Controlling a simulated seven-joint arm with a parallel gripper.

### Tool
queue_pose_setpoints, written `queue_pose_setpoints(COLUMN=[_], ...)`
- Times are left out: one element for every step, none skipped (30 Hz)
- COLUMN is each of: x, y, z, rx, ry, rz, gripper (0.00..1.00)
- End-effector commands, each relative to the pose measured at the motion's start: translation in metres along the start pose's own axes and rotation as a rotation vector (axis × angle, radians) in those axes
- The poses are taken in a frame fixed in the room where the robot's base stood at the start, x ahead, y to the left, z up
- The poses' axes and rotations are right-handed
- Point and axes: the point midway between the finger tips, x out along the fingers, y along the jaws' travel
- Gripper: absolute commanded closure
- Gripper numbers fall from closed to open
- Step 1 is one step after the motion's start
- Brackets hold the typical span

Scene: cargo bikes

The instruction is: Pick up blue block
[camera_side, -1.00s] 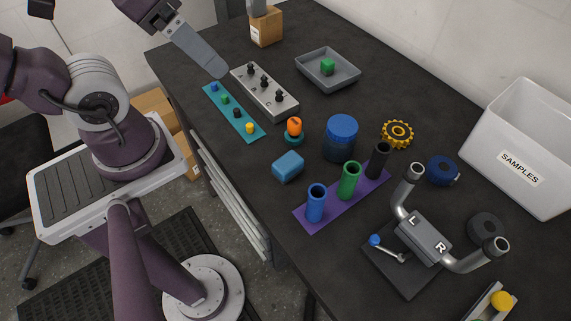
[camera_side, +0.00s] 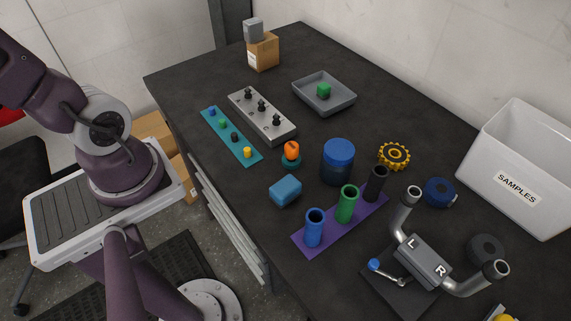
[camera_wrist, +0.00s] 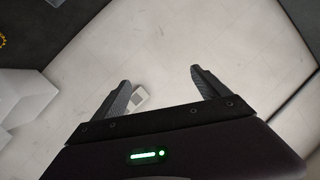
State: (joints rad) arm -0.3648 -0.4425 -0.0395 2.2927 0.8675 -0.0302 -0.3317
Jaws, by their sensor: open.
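The blue block (camera_side: 286,191) lies on the dark table in the side view, left of the purple mat and in front of the blue-lidded jar. Nothing covers it. My gripper is out of the side view. In the wrist view my gripper (camera_wrist: 160,84) shows two dark fingers spread wide apart with nothing between them. It faces pale floor or wall, and the blue block is not in that view.
A purple mat (camera_side: 303,240) holds blue, green and black tubes beside the block. A blue-lidded jar (camera_side: 338,165) and an orange object on a teal base (camera_side: 291,154) stand behind it. A white SAMPLES bin (camera_side: 535,150) is at right. Bare table lies left of the block.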

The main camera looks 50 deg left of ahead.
Motion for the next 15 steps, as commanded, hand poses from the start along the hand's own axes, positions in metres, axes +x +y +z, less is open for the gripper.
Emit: queue_pose_setpoints(x=[0.013, 0.019, 0.022, 0.022, 0.021, 0.016, 0.010, 0.004, -0.006, -0.014, -0.023, -0.035, -0.046, -0.056, -0.071], y=[0.005, 0.014, 0.028, 0.040, 0.052, 0.067, 0.077, 0.087, 0.098, 0.106, 0.112, 0.120, 0.124, 0.128, 0.132], z=[-0.006, -0.010, -0.012, -0.011, -0.008, -0.004, 0.001, 0.006, 0.013, 0.019, 0.025, 0.032, 0.037, 0.043, 0.049], rx=[0.058, 0.096, 0.138, 0.161, 0.177, 0.191, 0.195, 0.196, 0.192, 0.186, 0.176, 0.160, 0.146, 0.129, 0.105], ry=[0.072, 0.124, 0.184, 0.220, 0.250, 0.281, 0.297, 0.311, 0.324, 0.330, 0.334, 0.337, 0.337, 0.336, 0.333], rz=[0.050, 0.103, 0.188, 0.258, 0.329, 0.425, 0.496, 0.566, 0.657, 0.724, 0.789, 0.874, 0.938, 0.999, 1.080], gripper=[0.15, 0.15, 0.15, 0.15, 0.15, 0.15, 0.15, 0.15, 0.15, 0.15, 0.15, 0.15, 0.15, 0.15, 0.15])
